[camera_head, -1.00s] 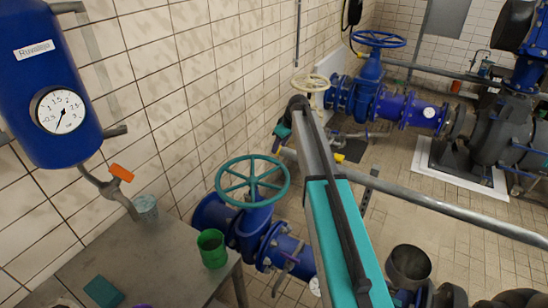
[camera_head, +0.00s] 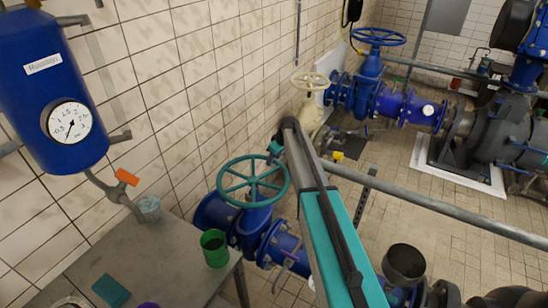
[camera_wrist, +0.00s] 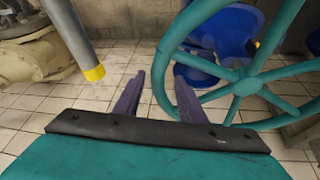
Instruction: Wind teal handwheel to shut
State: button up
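The teal handwheel (camera_head: 253,182) with several spokes sits on a blue valve (camera_head: 252,220) near the tiled wall in the head view. It fills the right of the wrist view (camera_wrist: 247,84). My gripper (camera_head: 274,148) is at the wheel's far right rim, partly hidden behind my arm.
A grey table (camera_head: 165,250) with a green mug (camera_head: 214,247) stands left of the valve. A cream handwheel (camera_head: 309,81) and a blue handwheel (camera_head: 378,37) are farther back. A grey rail (camera_head: 440,204) crosses at right. A yellow-tipped pipe (camera_wrist: 84,50) is left of my gripper.

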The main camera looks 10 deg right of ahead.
aim_at(286, 183)
jog(key=shift+f, duration=0.15)
grip_shut()
jog(key=shift+s, duration=0.1)
dwell(0.3)
jog(key=s+m+b, duration=0.1)
jog(key=s+d+m+b, duration=0.1)
jog(key=b, duration=0.1)
jog(key=shift+s+d+f+h, duration=0.15)
jog(key=shift+d+f+h, duration=0.05)
jog(key=shift+h, duration=0.2)
jog(key=s+m+h+b, duration=0.1)
jog(key=s+m+b, duration=0.1)
jog(key=s, duration=0.1)
jog(key=s+d+m+h+b, duration=0.1)
jog(key=s+m+b, duration=0.1)
jog(key=s+m, duration=0.1)
jog(key=s+m+b, duration=0.2)
jog(key=shift+s+d+h+b, duration=0.15)
jog(key=shift+s+h+b, duration=0.15)
jog(key=shift+s+h, duration=0.1)
jog(key=s+m, duration=0.1)
jog(key=s+m+b, duration=0.1)
jog(key=shift+s+a+r+m+h, duration=0.1)
jog(key=shift+s+a+m+h, duration=0.25)
jog(key=shift+s+m+h, duration=0.05)
jog(key=shift+s+a+m+g+b, duration=0.3)
jog(key=shift+s+m+b, duration=0.25)
jog(key=shift+s+m, duration=0.15)
